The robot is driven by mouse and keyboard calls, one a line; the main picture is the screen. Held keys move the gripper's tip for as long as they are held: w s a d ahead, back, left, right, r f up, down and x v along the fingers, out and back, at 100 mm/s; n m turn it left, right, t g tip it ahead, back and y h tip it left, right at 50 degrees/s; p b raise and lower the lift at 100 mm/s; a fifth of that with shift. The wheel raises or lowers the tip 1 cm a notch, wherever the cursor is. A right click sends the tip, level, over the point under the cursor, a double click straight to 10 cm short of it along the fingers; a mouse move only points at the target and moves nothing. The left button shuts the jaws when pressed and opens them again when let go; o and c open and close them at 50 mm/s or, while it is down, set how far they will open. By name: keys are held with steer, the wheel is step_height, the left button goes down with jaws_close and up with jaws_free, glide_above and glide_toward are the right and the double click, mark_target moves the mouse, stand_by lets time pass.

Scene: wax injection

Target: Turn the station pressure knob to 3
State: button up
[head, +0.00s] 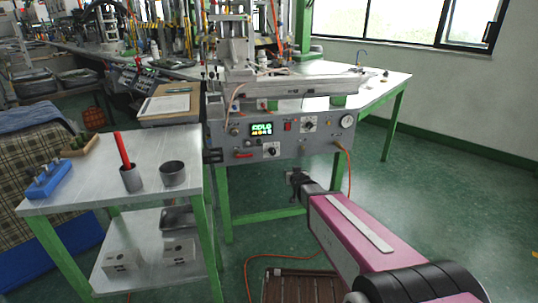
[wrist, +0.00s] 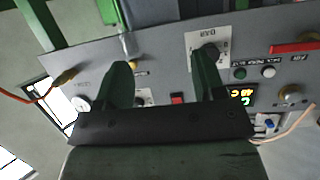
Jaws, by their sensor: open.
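The station's grey control panel (head: 330,135) faces me below the machine. A dark knob on a white plate marked BAR (wrist: 222,40), seen upside down in the wrist view, is in the panel's lower row; it also shows in the head view (head: 271,150). The right finger partly covers this knob, so its pointer setting cannot be read. My gripper (wrist: 163,62) is open and empty, its fingers pointing at the panel. In the head view my gripper (head: 297,178) is low in front of the panel, right of the BAR knob. Contact cannot be told.
A second knob (head: 309,124), a red switch (head: 288,126), a lit display (head: 262,129) and a round gauge (head: 347,121) are on the panel. A red handle (head: 243,155) is left of the BAR knob. A side table (head: 100,165) with cups stands at left.

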mark_target(273, 153)
steer(key=w+a+r+n+t+y, duration=0.1)
steer(key=w+a+r+t+y, duration=0.2)
steer(key=a, duration=0.4)
steer(key=x, duration=0.6)
steer(key=r+x, duration=0.1)
steer(key=x, duration=0.2)
steer(key=shift+w+a, duration=0.15)
steer(key=c, duration=0.9)
